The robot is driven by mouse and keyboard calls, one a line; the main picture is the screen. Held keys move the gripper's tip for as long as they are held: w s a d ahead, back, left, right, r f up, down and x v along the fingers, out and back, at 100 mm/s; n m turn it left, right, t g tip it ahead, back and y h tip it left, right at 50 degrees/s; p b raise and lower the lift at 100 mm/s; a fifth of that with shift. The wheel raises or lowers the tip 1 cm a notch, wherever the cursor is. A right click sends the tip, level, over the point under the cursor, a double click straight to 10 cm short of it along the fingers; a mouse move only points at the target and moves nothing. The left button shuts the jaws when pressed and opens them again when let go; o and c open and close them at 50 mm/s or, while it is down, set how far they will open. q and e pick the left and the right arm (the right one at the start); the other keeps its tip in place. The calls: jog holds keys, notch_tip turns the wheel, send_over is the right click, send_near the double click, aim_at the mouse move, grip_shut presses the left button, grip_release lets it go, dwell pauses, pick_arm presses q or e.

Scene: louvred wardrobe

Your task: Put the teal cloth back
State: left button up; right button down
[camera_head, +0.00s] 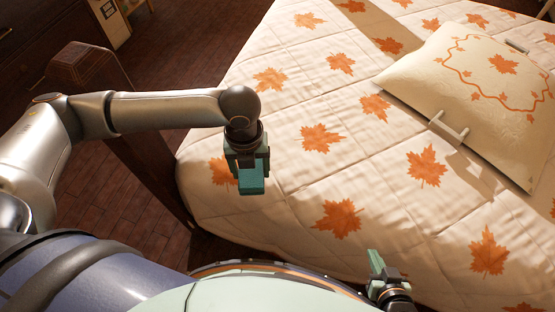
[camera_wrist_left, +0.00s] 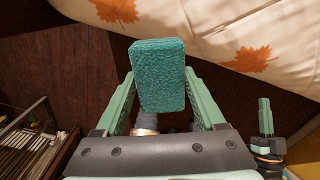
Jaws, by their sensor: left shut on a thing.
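The teal cloth (camera_head: 251,183) is a small folded block with a rough, towel-like surface. My left gripper (camera_head: 248,168) is shut on it and holds it at the near left edge of the bed. In the left wrist view the cloth (camera_wrist_left: 157,75) stands out between the two green fingers of my left gripper (camera_wrist_left: 160,100). My right gripper (camera_head: 377,266) is low in the head view, near the bed's front edge. Only one green finger of it shows clearly, so its opening cannot be told; no object shows in it.
A bed with a quilt (camera_head: 300,90) of orange maple leaves fills the right side. A cream pillow (camera_head: 460,90) lies on it, with a white handle-like bar (camera_head: 450,128) at its edge. Dark wooden floor (camera_head: 180,55) is open at the left. A crate-like box (camera_wrist_left: 25,145) holds thin upright items.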

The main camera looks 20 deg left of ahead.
pick_arm(q)
jog(key=w+d+f, duration=0.2)
jog(key=w+f, duration=0.1)
jog(key=w, duration=0.4)
jog(key=b, duration=0.2)
send_over(277, 165)
jog(key=f, duration=0.3)
jog(key=s+f, duration=0.1)
jog(key=f, duration=0.1)
jog(key=shift+w+f, duration=0.55)
jog(key=shift+d+f, duration=0.1)
jog(key=shift+f, duration=1.4)
jog(key=o, duration=1.2)
jog(key=shift+c, duration=0.2)
